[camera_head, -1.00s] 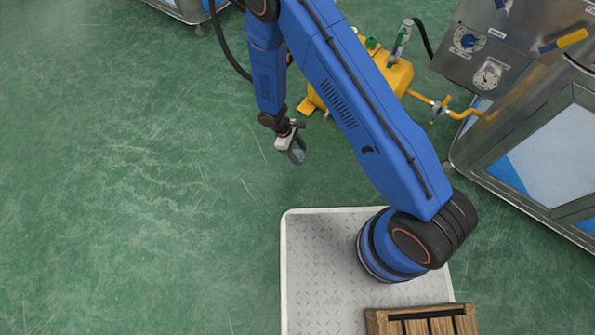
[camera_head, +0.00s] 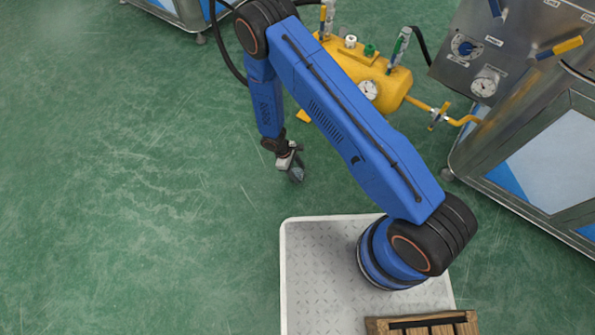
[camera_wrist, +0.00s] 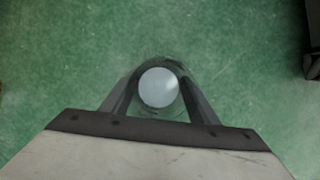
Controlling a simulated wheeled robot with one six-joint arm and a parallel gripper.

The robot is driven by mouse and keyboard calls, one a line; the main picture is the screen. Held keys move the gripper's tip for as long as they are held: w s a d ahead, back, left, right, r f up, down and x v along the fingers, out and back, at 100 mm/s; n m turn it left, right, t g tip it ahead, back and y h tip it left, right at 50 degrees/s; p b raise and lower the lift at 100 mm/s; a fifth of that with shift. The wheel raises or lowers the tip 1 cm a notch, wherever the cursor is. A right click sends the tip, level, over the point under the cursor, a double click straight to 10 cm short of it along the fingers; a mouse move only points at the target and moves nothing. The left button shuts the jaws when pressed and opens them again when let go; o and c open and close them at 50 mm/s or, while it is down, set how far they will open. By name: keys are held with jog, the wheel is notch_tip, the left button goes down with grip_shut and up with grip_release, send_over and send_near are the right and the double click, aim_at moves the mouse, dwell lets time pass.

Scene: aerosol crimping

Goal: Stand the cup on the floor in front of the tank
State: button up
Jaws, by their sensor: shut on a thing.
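My gripper (camera_head: 295,163) points down at the left of the tank, its fingers closed around the cup. The cup (camera_wrist: 159,87) shows in the wrist view between the two fingers as a clear rim with a pale round bottom. In the head view the cup is small and greyish (camera_head: 297,175), and I cannot tell whether it touches the floor. The yellow tank (camera_head: 368,72) stands on the green floor (camera_head: 130,170), up and to the right of my gripper; my arm hides part of it.
Another steel machine (camera_head: 180,12) stands at the top left. The floor left of my gripper is clear.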

jog(key=o, duration=1.2)
jog(key=shift+f, duration=0.1)
